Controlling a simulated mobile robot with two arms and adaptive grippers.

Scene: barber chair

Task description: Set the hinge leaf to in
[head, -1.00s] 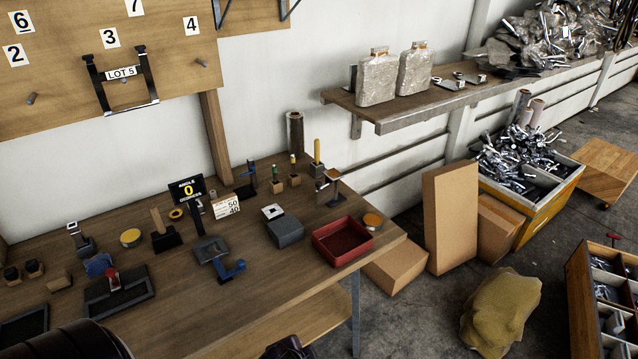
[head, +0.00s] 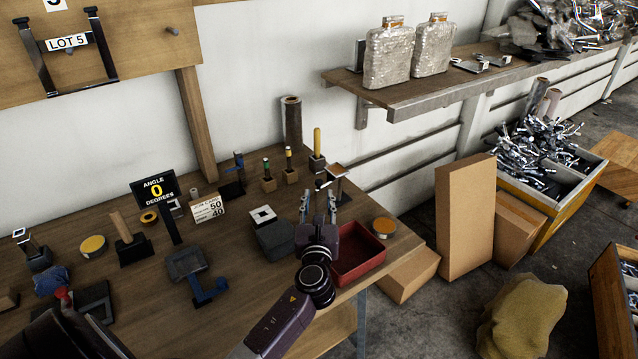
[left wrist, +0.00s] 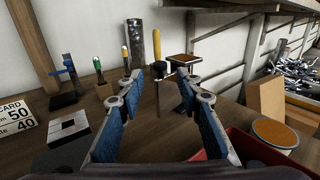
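No part is labelled as the hinge leaf, and I cannot tell for sure which one it is. A small stand with a square tan plate (head: 337,170) is at the bench's back right. The plate also shows in the left wrist view (left wrist: 184,59), beyond the fingers. My left gripper (head: 318,196) is open and empty above the bench, short of the stand. Its blue-padded fingers (left wrist: 160,100) are apart. My right gripper is out of view.
A red tray (head: 357,262) and a grey block with a white square top (head: 275,236) flank my left gripper. A yellow-handled tool (head: 317,143) stands behind it. An orange-topped disc (head: 384,228) is at the right edge. A shelf (head: 430,90) overhangs the back right.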

